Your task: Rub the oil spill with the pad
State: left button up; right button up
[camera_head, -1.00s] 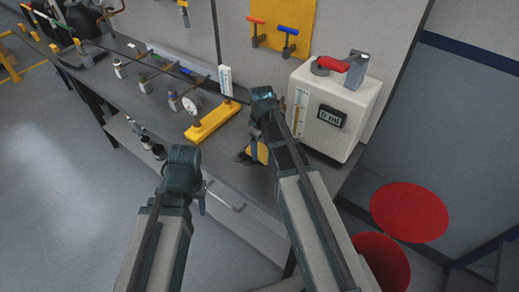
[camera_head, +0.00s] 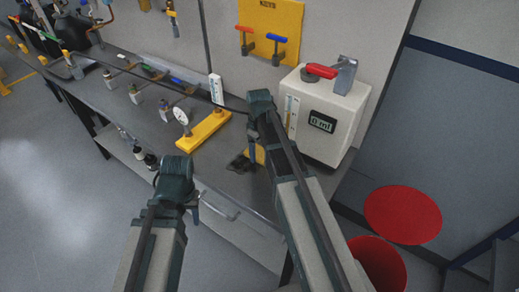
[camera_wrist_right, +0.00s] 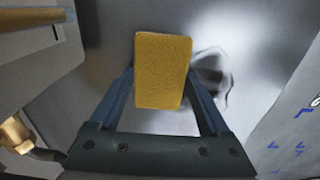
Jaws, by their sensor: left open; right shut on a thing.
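My right gripper (camera_head: 256,146) is shut on the yellow pad (camera_head: 258,154), held low over the grey bench top. In the right wrist view the pad (camera_wrist_right: 162,70) sits between the two fingers (camera_wrist_right: 163,105). The oil spill (camera_head: 238,163) is a dark patch on the bench just left of the pad. In the right wrist view the spill (camera_wrist_right: 213,75) shows at the pad's right side, partly hidden by the pad and a finger. I cannot tell if the pad touches the bench. My left gripper (camera_head: 194,205) is open and empty, in front of the bench edge.
A white machine with a display reading 0 ml (camera_head: 325,115) stands right of my right gripper. A yellow block with a gauge (camera_head: 203,133) lies left of the spill. Several small bottles stand further left along the bench. Red stools (camera_head: 403,214) are at the right.

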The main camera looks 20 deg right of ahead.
aim_at(233, 173)
jog(key=shift+s+a, duration=0.6)
jog(key=shift+a, duration=0.2)
jog(key=shift+s+a, duration=0.55)
jog(key=shift+a, duration=0.2)
jog(key=shift+s+a+f, duration=0.1)
jog(key=shift+s+a, duration=0.55)
jog(key=shift+a, duration=0.2)
jog(key=shift+s+a, duration=0.6)
jog(key=shift+a, duration=0.2)
jog(key=shift+s+a, duration=0.55)
jog(key=shift+a, duration=0.25)
jog(key=shift+s+a, duration=0.55)
jog(key=shift+a, duration=0.25)
jog(key=shift+w+a, duration=0.4)
jog(key=shift+w, duration=0.2)
jog(key=shift+w+a, duration=0.35)
jog(key=shift+w, duration=0.2)
